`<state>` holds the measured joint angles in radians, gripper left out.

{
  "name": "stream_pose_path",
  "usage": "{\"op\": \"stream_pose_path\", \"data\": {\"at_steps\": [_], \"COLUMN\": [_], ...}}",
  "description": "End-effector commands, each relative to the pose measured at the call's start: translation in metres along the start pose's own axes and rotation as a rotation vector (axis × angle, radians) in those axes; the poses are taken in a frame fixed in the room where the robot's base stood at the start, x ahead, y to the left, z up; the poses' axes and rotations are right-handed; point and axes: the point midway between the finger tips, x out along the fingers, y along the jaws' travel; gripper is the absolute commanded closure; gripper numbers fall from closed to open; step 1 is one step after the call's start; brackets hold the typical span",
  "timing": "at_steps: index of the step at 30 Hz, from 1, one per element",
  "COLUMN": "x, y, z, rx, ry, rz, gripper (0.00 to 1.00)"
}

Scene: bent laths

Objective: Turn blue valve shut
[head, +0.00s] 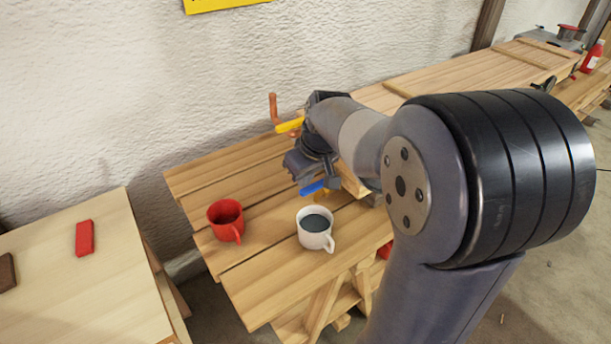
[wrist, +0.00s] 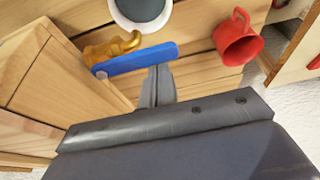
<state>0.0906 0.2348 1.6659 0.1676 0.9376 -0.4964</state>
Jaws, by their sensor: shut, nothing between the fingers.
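The blue valve handle (wrist: 140,59) is a flat lever on a brass valve body (wrist: 112,48) beside a wooden block (wrist: 62,85). In the head view the blue handle (head: 313,187) shows below my wrist, partly covered by my arm. My gripper (wrist: 160,72) is shut and empty. Its fingertips are at the near long edge of the handle, right of the handle's middle in the wrist view. I cannot tell whether they touch it. In the head view my gripper's fingertips are hidden.
A white mug (head: 315,230) with dark contents stands close to the valve. A red mug (head: 226,219) stands to its left. A yellow lever (head: 290,125) and an orange-brown crank handle (head: 273,106) are behind my wrist. The left table (head: 100,260) holds a red block (head: 85,238).

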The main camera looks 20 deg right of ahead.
Motion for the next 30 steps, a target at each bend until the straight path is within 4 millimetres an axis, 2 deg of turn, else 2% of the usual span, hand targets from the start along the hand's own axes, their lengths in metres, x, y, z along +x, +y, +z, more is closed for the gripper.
{"op": "stream_pose_path", "data": {"at_steps": [20,30], "x": [-0.002,-0.007], "y": [-0.001,-0.001], "z": [0.009,0.024], "rx": [-0.136,-0.382], "ry": [-0.001,0.0], "rz": [-0.048,-0.134], "gripper": [1.0,1.0]}}
